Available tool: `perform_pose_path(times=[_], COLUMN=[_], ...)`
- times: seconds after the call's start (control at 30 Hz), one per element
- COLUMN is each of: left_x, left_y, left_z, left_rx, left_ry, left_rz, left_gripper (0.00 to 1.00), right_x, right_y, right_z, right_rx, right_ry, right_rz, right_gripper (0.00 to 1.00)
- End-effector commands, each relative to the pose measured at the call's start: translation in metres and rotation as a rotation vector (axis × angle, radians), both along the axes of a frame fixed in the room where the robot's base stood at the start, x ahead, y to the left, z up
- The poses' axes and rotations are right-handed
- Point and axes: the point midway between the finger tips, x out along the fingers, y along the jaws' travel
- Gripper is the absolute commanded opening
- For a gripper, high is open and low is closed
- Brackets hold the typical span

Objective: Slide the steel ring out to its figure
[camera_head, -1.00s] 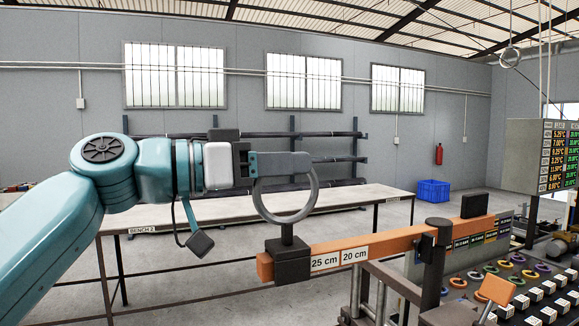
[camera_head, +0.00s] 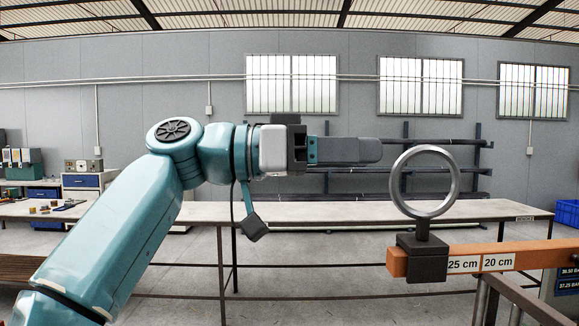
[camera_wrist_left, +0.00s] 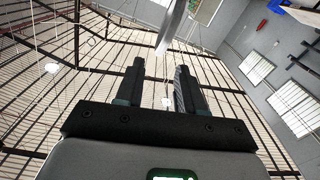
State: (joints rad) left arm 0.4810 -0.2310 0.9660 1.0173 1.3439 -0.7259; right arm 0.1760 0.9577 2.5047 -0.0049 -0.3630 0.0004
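The steel ring (camera_head: 453,188) stands upright on a dark sliding block (camera_head: 421,262) at the left end of the orange bar (camera_head: 528,257). The block sits just left of the "25 cm" label (camera_head: 463,264); a "20 cm" label (camera_head: 498,262) is to its right. My left gripper (camera_head: 379,150) points right, just left of the ring's upper part, with a small gap between. In the left wrist view its two fingers (camera_wrist_left: 160,67) are apart with nothing between them, and the ring (camera_wrist_left: 173,28) shows nearly edge-on beyond the tips. My right gripper is not in view.
A long pale bench (camera_head: 310,212) runs behind the arm. A dark rack (camera_head: 345,185) stands by the back wall. A blue crate (camera_head: 567,213) is at the right edge. Blue drawer cabinets (camera_head: 82,182) are at far left. The space left of the bar's end looks clear.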

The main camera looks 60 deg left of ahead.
Motion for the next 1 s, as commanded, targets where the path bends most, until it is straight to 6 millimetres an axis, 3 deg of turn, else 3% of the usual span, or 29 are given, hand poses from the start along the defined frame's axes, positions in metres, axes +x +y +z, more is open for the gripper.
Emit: perform_pose_path(times=[0.5,1.0], left_x=[-0.053,-0.066], left_y=[0.035,0.04], left_z=[0.0,0.0], left_rx=[-0.006,-0.001], left_ry=[0.002,0.0], left_rz=[0.006,-0.001], left_gripper=[0.38,0.38], right_x=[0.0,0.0], right_y=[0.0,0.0], right_z=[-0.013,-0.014], right_rx=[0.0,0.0], right_ry=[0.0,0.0], right_rz=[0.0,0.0], right_gripper=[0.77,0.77])
